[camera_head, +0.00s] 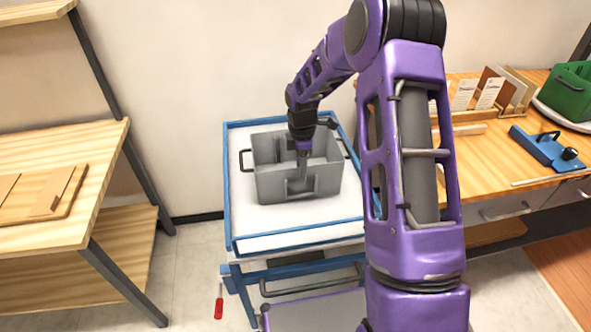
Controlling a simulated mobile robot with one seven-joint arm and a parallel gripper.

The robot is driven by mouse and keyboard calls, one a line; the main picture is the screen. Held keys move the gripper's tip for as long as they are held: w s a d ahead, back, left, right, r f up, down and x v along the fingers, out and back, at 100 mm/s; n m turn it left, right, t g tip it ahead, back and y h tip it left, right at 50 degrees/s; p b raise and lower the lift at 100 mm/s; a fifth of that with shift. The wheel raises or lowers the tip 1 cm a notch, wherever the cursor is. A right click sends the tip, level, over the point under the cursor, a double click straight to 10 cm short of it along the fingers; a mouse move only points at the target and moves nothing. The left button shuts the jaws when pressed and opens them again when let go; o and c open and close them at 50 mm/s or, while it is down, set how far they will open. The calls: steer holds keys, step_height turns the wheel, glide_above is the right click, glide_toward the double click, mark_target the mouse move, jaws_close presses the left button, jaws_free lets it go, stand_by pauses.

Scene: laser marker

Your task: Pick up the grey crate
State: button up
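The grey crate (269,187) stands upright on a cart with a white top and blue rim (243,241). It has a dark handle on its left end and another on its right end. My arm reaches over from the right, and my gripper (301,164) points down at the middle of the crate. The fingertips are small and grey against the grey crate, so I cannot tell whether they are open, shut or touching it. The arm hides part of the crate's back wall.
A wooden bench (60,160) with flat boards stands at the left. At the right, a worktop (535,195) holds a blue tool (543,148), a green box (570,92) and cards in a rack. A red screwdriver (218,305) lies on the floor beside the cart.

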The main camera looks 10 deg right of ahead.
jaws_close()
steer(key=shift+r, duration=0.1)
stand_by(1.3)
